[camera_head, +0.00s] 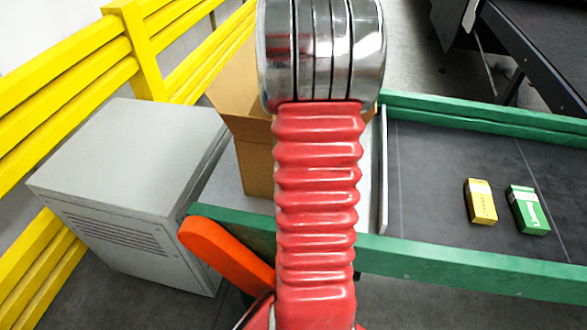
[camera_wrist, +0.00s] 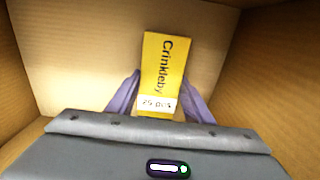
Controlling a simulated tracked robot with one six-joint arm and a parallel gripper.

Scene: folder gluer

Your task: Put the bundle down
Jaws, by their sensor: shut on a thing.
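The bundle (camera_wrist: 166,62) is a flat yellow pack marked "Crinkleby" with a white "25 pcs" label, in the middle of the wrist view. My gripper (camera_wrist: 160,92) is shut on it, with one purple finger at each side. Cardboard walls surround the bundle and gripper in the wrist view, so they are inside or at the mouth of an open cardboard box (camera_wrist: 50,60). The box also shows in the head view (camera_head: 257,155), largely behind my red arm. My gripper and the bundle are hidden there. I cannot tell whether the bundle touches the box floor.
A green-railed dark conveyor (camera_head: 430,190) right of the box carries a yellow carton (camera_head: 481,201) and a green carton (camera_head: 528,210). A grey cabinet (camera_head: 130,170) stands left of the box, before a yellow guard rail (camera_head: 75,65). An orange lever-like part (camera_head: 225,255) sits near the green rail.

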